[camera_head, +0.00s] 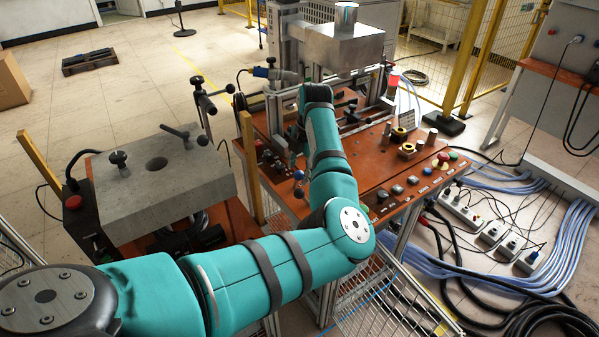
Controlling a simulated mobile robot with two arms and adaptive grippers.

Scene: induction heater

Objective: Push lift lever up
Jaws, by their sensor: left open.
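The induction heater's orange worktop (375,178) is in the middle, with a metal fixture rising behind it. A metal lever with dark grips (204,102) stands at the worktop's left, above a grey block; I cannot tell whether it is the lift lever. My left arm, in teal covers, comes in from the lower left and bends up over the worktop. My left gripper (296,160) is open, mostly hidden behind my own wrist and forearm. I cannot see it touching any lever. My right gripper is out of view.
The grey block (160,195) with knobbed handles stands at the left. Buttons line the worktop's front edge, with brass-coloured parts (403,142) near its right. A silver box (343,46) tops the fixture. Cables and power strips (490,235) cover the right floor; the left floor is mostly clear.

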